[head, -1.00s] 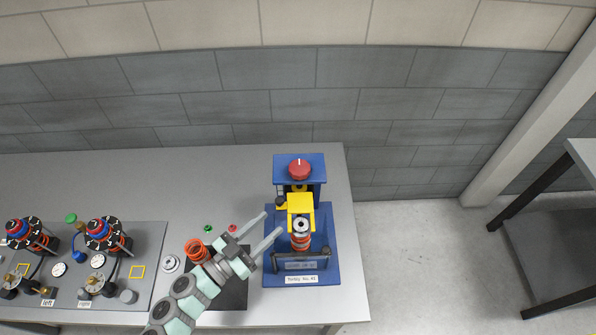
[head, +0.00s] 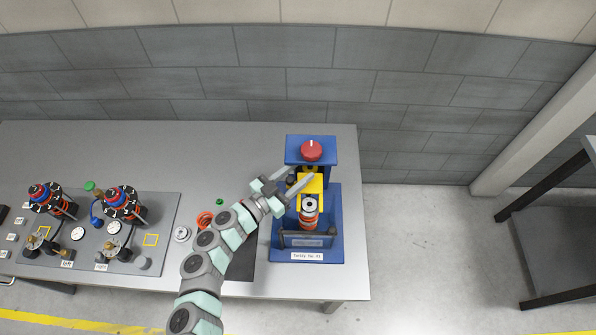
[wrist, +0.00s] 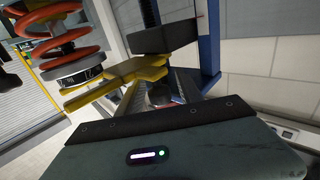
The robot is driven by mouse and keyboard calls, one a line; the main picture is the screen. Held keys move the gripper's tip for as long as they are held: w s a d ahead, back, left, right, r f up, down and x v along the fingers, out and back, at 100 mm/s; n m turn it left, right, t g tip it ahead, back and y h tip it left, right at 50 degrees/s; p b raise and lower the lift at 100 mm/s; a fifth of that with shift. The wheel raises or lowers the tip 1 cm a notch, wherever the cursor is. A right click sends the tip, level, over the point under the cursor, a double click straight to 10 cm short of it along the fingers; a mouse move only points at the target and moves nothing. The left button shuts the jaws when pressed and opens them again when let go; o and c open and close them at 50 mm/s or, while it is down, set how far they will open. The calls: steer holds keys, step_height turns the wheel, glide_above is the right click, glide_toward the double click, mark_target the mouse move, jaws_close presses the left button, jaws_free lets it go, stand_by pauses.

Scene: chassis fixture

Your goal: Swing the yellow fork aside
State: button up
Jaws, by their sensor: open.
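The yellow fork (head: 311,184) is on the blue press fixture (head: 334,225), below the red knob and behind the spring unit. In the wrist view the yellow fork (wrist: 125,77) lies beside the orange spring with its metal collar (wrist: 72,78). My gripper (head: 302,172) is open at the fixture's left side, its fingers pointing to the upper right. One finger overlaps the fork's left part in the head view; the other is behind and left of it. I cannot tell whether either finger touches the fork.
A red knob (head: 311,150) tops the fixture, and the spring unit (head: 309,213) stands in front of the fork. A grey panel (head: 165,215) with two assemblies is farther left. The table behind is clear.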

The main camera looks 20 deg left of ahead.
steer(key=shift+c, duration=0.3)
jaws_close()
stand_by(1.1)
